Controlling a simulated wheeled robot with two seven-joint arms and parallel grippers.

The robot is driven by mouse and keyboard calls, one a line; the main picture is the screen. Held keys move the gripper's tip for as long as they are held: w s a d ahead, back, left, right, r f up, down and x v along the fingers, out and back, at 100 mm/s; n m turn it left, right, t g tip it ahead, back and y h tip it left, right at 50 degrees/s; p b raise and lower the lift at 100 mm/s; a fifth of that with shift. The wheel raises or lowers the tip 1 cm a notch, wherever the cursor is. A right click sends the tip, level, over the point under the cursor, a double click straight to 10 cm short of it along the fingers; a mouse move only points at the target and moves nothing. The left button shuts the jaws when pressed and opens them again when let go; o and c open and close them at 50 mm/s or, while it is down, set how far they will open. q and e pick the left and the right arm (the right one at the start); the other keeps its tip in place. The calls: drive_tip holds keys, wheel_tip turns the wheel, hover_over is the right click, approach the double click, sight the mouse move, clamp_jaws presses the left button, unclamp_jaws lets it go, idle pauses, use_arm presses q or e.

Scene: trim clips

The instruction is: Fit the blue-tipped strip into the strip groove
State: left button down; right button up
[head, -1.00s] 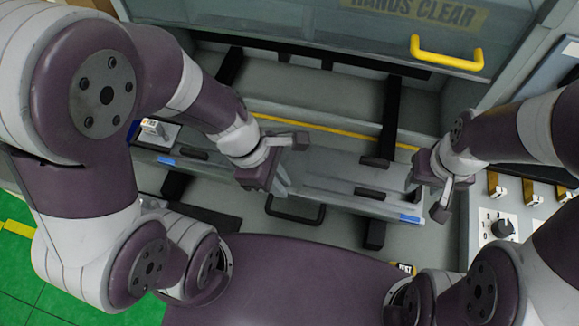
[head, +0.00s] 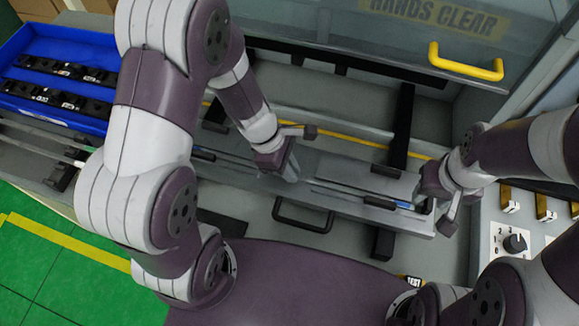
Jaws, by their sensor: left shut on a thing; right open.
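A thin dark strip (head: 345,189) lies along the long grey rail with the strip groove (head: 345,203). Its blue tip (head: 403,205) is at the rail's right end, just left of my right gripper. My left gripper (head: 287,168) is shut on the strip near the middle of the rail and hides part of it. I cannot tell whether the strip is in the groove or just above it. My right gripper (head: 438,207) is open at the rail's right end, close to the blue tip.
A blue tray (head: 50,77) of black clips and pale rods (head: 45,133) are at left. A raised guard with a yellow handle (head: 465,66) is behind; a knob panel (head: 514,243) is at right.

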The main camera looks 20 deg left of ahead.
use_arm(q)
drive_tip(key=c, duration=1.6)
unclamp_jaws()
drive_tip(key=shift+f, duration=0.15)
drive_tip(key=o, duration=0.5)
drive_tip(key=shift+c, duration=0.2)
drive_tip(key=shift+r, duration=0.2)
drive_tip(key=s+a+r+m+t+y+p, duration=0.1)
drive_tip(key=a+r+m, duration=0.7)
drive_tip(key=m, duration=1)
wheel_tip(320, 180, up, 3)
drive_tip(key=s+y+p, duration=0.1)
drive_tip(key=s+y, duration=0.1)
drive_tip(key=y, duration=0.1)
drive_tip(key=shift+s+t, duration=0.15)
drive_tip(key=shift+t, duration=0.15)
